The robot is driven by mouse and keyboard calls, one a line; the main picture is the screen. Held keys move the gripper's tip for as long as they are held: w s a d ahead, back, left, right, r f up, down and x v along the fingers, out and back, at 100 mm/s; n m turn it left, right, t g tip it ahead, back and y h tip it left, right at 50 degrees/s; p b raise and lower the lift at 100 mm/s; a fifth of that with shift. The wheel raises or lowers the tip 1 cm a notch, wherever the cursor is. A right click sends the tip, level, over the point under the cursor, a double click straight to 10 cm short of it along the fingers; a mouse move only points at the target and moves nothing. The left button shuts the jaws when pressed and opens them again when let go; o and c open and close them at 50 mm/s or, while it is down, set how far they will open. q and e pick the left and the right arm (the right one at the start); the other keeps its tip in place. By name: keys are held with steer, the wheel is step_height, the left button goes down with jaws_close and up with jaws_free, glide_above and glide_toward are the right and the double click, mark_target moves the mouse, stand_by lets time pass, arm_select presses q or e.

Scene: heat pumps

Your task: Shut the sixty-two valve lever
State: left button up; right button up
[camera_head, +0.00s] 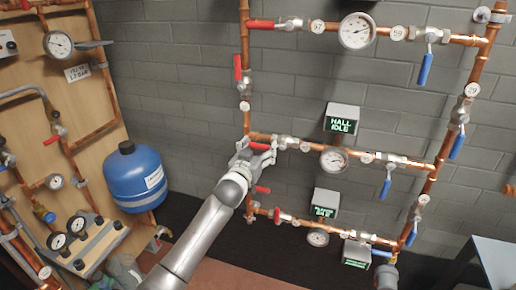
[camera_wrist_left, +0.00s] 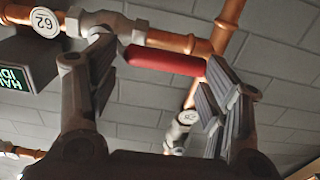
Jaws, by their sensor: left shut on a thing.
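The red sixty-two valve lever (camera_wrist_left: 166,60) lies along the copper pipe in the left wrist view, pointing away from the round "62" tag (camera_wrist_left: 45,22). Its grey valve body (camera_wrist_left: 105,28) sits between tag and lever. In the head view my left gripper (camera_head: 258,152) is at the left end of the middle pipe, and the red lever (camera_head: 260,146) is partly hidden by the fingers. My right gripper is not in view.
A red lever (camera_head: 238,68) is above on the left upright pipe, another (camera_head: 262,189) just below my gripper. A gauge (camera_head: 334,160) and a green-lit display (camera_head: 341,124) are to the right. A blue tank (camera_head: 135,177) stands left. Blue levers hang at right, one here (camera_head: 386,189).

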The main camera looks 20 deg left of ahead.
arm_select(q)
steer(key=shift+a+r, duration=0.15)
steer(key=shift+a, duration=0.1)
steer(key=c, duration=0.3)
steer(key=shift+r, duration=0.1)
